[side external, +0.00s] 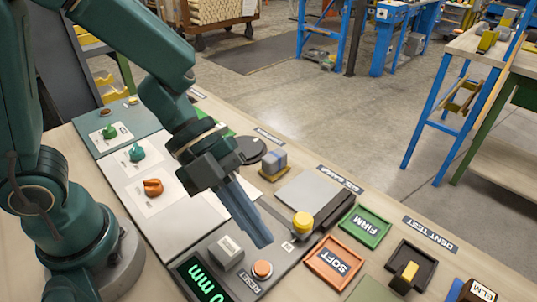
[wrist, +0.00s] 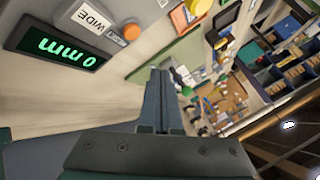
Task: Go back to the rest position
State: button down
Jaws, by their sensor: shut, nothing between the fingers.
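My gripper (side external: 262,238) is shut and empty. Its blue-grey fingers point down and toward the right over the front part of the bench, close to the measuring station with the orange reset button (side external: 262,269). In the wrist view the closed fingers (wrist: 160,74) lie together in the middle. How high the tips are above the station is hard to tell. The digital display (side external: 195,284) reads 0 mm; it also shows in the wrist view (wrist: 58,46).
A grey labelled block (side external: 227,252) and a yellow knob (side external: 303,222) flank the fingers. The green FIRM tray (side external: 347,241) and orange SOFT tray (side external: 318,281) lie to the right. Green, teal and orange turned pieces (side external: 153,188) sit on cards at left. Open floor lies beyond the bench.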

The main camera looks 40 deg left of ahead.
jog(key=w+a+r+n+t+y, duration=0.3)
jog(key=w+a+r+n+t, duration=0.2)
jog(key=r+n+t, duration=0.15)
jog(key=w+a+r+n+t+y, duration=0.2)
jog(key=w+a+r+n+t, duration=0.35)
jog(key=r+t, duration=0.2)
jog(key=s+a+n+g+y, duration=0.35)
jog(key=a+n+y, duration=0.3)
jog(key=n, duration=0.25)
jog(key=s+d+f+n+g+h, duration=0.2)
jog(key=s+f+n+g, duration=0.2)
jog(key=s, duration=0.6)
notch_tip(320, 180, down, 3)
jog(key=shift+s+d+f+n+g, duration=0.15)
jog(key=shift+d+n+g, duration=0.25)
jog(key=shift+g, duration=0.55)
